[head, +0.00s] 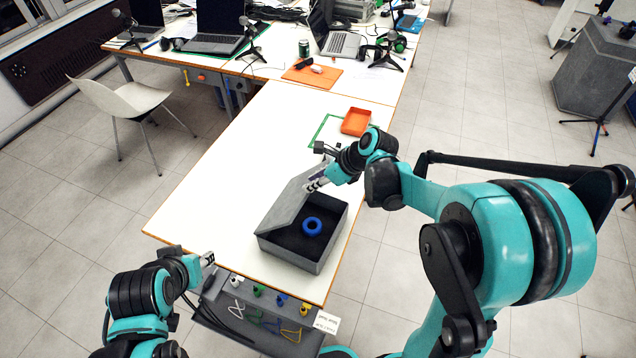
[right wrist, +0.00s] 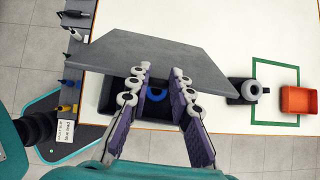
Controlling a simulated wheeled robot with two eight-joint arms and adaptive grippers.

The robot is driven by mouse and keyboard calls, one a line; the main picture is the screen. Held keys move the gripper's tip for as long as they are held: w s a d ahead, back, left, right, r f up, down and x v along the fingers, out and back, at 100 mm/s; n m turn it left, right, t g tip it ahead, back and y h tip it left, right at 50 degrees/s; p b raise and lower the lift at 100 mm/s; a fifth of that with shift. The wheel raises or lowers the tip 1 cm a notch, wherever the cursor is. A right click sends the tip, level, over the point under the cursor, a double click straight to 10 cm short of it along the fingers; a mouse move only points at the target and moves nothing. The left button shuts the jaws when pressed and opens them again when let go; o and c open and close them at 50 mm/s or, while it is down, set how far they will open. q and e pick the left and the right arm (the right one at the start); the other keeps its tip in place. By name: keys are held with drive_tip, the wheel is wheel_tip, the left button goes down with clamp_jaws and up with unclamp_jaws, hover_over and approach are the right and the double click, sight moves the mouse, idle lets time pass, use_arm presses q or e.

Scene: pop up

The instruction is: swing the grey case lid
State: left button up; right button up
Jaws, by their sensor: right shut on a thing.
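The grey case (head: 325,258) stands on the near part of the white table with a dark inside. Its grey lid (head: 285,213) is partly raised and tilted over the left side of the opening. My right gripper (head: 316,184) is shut on the lid at its upper corner. In the right wrist view the lid (right wrist: 150,62) spans beyond the fingertips of my gripper (right wrist: 160,76). A blue ring (head: 312,226) lies inside the case; it shows partly between the fingers in the wrist view. My left gripper (head: 208,258) is beside the table's near left edge, away from the case; its jaws are too small to read.
An orange tray (head: 356,122) and a green outline (head: 322,134) lie beyond the case. Hooks with coloured knobs (head: 258,291) line the table's front. Laptops (head: 215,40) and an orange mat (head: 312,75) are far back. The tabletop (head: 225,180) left of the case is clear.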

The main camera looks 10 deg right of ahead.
drive_tip(key=shift+w+a+r+p, duration=0.35)
drive_tip(key=shift+w+a+r, duration=0.05)
drive_tip(key=shift+a+r, duration=0.2)
drive_tip(key=w+a+r, duration=0.1)
drive_tip(key=a, duration=0.1)
drive_tip(key=w+a+r+p, duration=0.1)
drive_tip(key=w, duration=0.1)
drive_tip(key=shift+a+r, duration=0.2)
drive_tip(key=shift+a, duration=0.15)
drive_tip(key=w+a+r+p, duration=0.1)
drive_tip(key=w+a, duration=0.3)
drive_tip(key=a, duration=0.1)
drive_tip(key=shift+w+a+r, duration=0.25)
drive_tip(key=shift+r, duration=0.05)
idle(0.4)
